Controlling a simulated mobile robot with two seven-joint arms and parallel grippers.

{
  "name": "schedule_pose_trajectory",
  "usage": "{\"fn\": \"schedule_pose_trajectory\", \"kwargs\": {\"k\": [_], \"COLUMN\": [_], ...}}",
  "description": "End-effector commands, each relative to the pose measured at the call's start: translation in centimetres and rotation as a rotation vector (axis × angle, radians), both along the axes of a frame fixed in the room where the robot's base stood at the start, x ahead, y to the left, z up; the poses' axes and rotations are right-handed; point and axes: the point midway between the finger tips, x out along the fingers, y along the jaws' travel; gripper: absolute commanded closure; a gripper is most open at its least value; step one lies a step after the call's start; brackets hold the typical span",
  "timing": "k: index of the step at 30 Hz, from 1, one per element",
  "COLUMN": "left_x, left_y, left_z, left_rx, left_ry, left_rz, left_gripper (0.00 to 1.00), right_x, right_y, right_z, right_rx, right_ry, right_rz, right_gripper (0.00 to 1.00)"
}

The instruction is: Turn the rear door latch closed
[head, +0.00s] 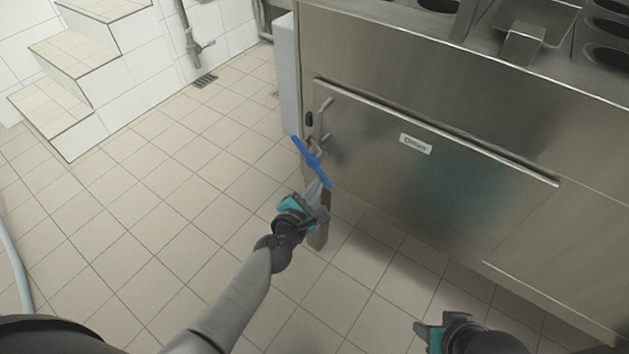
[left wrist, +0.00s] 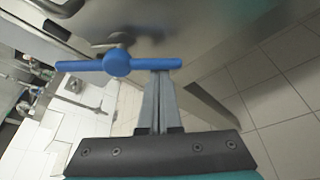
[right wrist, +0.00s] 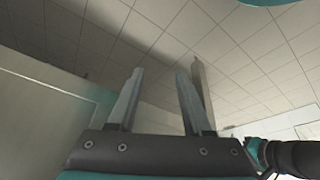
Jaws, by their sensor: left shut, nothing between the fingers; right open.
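The rear door latch is a blue two-armed handle (head: 312,162) at the left edge of the steel door panel (head: 440,165). In the head view it slants from upper left to lower right. My left gripper (head: 318,185) is shut and empty, with its fingertips at the lower right end of the handle. In the left wrist view the blue handle (left wrist: 117,64) spans across the picture, and the shut fingertips (left wrist: 160,75) overlap its right arm; I cannot tell whether they touch. My right gripper (right wrist: 160,75) is open and empty, low in front of the machine.
The steel machine (head: 400,60) fills the right side, with a small label (head: 416,143) on its panel. A machine leg (head: 319,235) stands just beside my left gripper. Tiled steps (head: 75,75) are at the back left. The tiled floor (head: 170,200) between is clear.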

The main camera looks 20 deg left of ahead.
Motion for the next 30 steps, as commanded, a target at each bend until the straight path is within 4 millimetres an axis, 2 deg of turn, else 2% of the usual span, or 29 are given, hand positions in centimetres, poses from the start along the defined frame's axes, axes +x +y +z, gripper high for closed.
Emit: {"fn": "schedule_pose_trajectory", "kwargs": {"k": [8, 15, 24, 30], "left_x": [-0.2, -0.4, -0.5, -0.6], "left_y": [-0.8, -1.3, -1.8, -1.9], "left_z": [1.1, 1.7, 2.5, 2.8], "left_rx": [-0.182, -0.348, -0.528, -0.617], "left_ry": [0.064, 0.124, 0.188, 0.221], "left_rz": [0.0, 0.0, 0.0, 0.0], "left_gripper": [1.0, 1.0, 1.0, 1.0], "right_x": [-0.8, -2.7, -4.7, -5.7], "right_y": [-0.1, -0.4, -1.4, -2.3], "right_z": [-4.4, -8.4, -12.3, -14.1], "right_rx": [-0.009, -0.018, -0.033, -0.044], "right_ry": [0.073, 0.132, 0.162, 0.162], "right_rz": [0.003, 0.005, 0.007, 0.009], "right_gripper": [0.5, 0.5, 0.5, 0.5]}}
